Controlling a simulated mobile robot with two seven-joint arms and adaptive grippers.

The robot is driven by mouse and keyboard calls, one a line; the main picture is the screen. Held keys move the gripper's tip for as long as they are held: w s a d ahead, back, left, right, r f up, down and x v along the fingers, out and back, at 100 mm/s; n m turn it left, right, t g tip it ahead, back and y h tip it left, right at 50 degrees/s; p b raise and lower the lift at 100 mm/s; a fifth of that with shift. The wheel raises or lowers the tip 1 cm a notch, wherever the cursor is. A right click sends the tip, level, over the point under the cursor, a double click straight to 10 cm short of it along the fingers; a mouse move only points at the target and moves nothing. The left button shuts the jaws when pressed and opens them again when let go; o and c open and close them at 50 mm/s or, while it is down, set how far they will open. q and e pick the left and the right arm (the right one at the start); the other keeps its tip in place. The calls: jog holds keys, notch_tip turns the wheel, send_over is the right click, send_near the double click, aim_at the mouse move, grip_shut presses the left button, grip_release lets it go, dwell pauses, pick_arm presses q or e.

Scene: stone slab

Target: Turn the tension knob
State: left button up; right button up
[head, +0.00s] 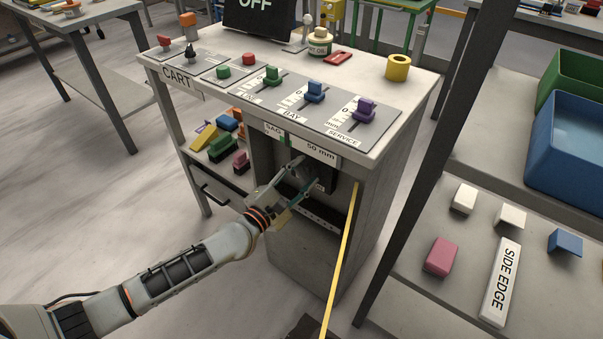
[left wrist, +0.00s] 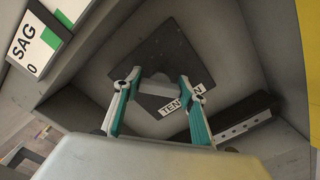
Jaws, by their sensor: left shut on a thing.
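The tension knob (left wrist: 160,86) is a grey block on a dark square plate (left wrist: 158,52) inside the open front bay of the cart. The plate looks tilted like a diamond in the left wrist view. A white label (left wrist: 176,104) reading "TEN…N" lies beside the knob, partly covered by a finger. My left gripper (head: 303,182) reaches into the bay; it also shows in the left wrist view (left wrist: 161,92), with its teal-edged fingers shut on the knob's two sides. In the head view the fingers largely hide the knob. My right gripper is out of view.
A SAG scale (head: 298,147) reading "50 mm" sits above the bay. The cart top (head: 350,72) carries coloured sliders and buttons. A yellow strip (head: 342,255) runs down the bay's right front. A shelf with blocks and a blue bin (head: 570,150) stands at right.

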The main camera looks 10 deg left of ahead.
pick_arm(q)
jog(key=shift+r+m, duration=0.15)
jog(key=shift+m, duration=0.55)
jog(key=shift+m+p, duration=0.3)
jog(key=shift+p, duration=0.1)
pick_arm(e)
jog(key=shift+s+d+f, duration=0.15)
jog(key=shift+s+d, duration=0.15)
pick_arm(q)
jog(key=shift+f+m, duration=0.2)
jog(key=shift+m, duration=0.1)
jog(key=o, duration=1.1)
jog(key=shift+o, duration=0.2)
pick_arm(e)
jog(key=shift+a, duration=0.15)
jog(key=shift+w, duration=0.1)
pick_arm(q)
jog(key=v, duration=1.2)
